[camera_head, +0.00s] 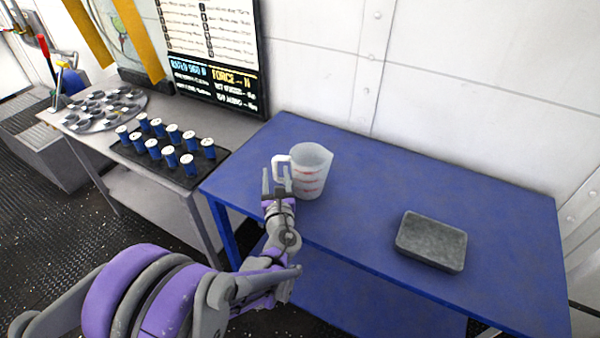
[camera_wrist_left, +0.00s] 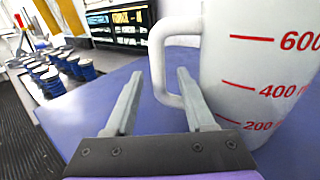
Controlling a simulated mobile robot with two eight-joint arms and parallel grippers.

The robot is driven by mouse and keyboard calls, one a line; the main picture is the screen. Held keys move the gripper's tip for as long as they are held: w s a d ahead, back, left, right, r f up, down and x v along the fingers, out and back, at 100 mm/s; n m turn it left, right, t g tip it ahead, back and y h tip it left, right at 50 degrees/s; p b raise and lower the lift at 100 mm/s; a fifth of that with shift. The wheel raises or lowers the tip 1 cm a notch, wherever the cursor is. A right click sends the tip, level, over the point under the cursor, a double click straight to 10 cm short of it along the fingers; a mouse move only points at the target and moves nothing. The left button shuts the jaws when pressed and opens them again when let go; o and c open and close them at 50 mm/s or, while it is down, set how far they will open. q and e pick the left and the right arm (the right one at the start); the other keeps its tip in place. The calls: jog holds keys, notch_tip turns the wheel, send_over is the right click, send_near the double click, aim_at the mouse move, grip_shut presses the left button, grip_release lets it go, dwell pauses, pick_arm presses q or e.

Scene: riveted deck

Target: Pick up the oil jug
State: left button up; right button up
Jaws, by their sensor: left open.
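The oil jug (camera_head: 311,172) is a whitish translucent measuring jug with red markings. It stands upright on the blue table (camera_head: 400,185), near its left end, with its handle to the left. My left gripper (camera_head: 277,177) is open at the handle side of the jug. In the left wrist view the jug (camera_wrist_left: 262,70) fills the right side, and its handle (camera_wrist_left: 160,65) shows ahead, beyond and between the two fingers (camera_wrist_left: 158,92). I cannot tell whether a finger touches the handle. My right gripper is not in view.
A grey stone-like block (camera_head: 431,240) lies on the blue table to the right. A grey side table at left holds a black tray (camera_head: 208,168) with several blue cans and a round plate with small metal parts. A wall stands behind; the table's middle is clear.

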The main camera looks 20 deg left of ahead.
pick_arm(q)
jog(key=shift+w+a, duration=0.2)
jog(key=shift+w, duration=0.15)
grip_shut()
dwell(1.2)
